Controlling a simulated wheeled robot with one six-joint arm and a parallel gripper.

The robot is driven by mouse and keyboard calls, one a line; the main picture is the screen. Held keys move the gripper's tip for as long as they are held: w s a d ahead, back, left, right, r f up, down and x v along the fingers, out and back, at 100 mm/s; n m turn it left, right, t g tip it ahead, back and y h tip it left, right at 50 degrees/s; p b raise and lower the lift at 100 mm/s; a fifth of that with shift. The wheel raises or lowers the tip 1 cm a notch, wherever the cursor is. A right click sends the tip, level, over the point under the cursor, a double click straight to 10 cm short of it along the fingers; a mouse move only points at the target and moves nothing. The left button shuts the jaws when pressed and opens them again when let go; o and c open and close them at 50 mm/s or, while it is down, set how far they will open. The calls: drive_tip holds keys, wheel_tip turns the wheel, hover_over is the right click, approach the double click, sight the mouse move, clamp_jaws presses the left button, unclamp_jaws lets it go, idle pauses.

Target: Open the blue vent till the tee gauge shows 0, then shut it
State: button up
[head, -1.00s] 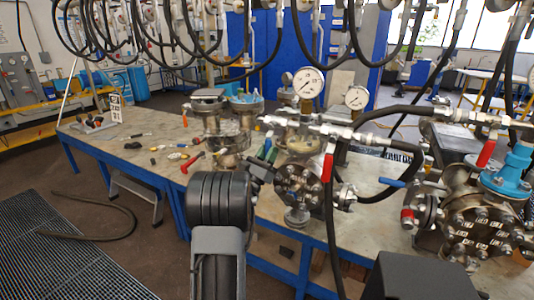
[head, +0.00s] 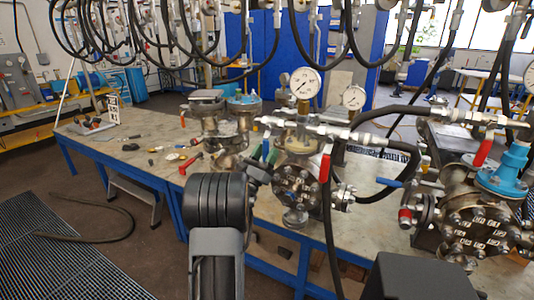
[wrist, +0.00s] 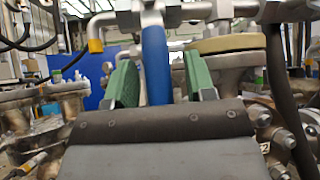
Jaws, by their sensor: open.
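The blue vent handle (wrist: 155,65) stands upright between the two green fingers of my gripper (wrist: 160,88) in the wrist view. A gap shows on each side of it, so the fingers are open around the handle and not pressed on it. In the head view the blue handle (head: 265,148) is small, beside the pipe, and my gripper (head: 264,160) is partly hidden behind my arm. A large white gauge (head: 305,82) stands above the pipe fittings, with a smaller gauge (head: 354,97) to its right. Their readings are too small to tell.
A red lever (head: 325,167) and a black hose (head: 328,240) hang close to the right of my gripper. A flanged vessel with a blue top (head: 502,178) stands at the right. Loose tools (head: 190,162) lie on the bench, and hoses hang overhead.

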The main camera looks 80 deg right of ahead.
drive_tip(key=b+v, duration=0.2)
drive_tip(key=v, duration=1.1)
drive_tip(key=shift+a+f+b, duration=0.2)
drive_tip(key=shift+b, duration=0.1)
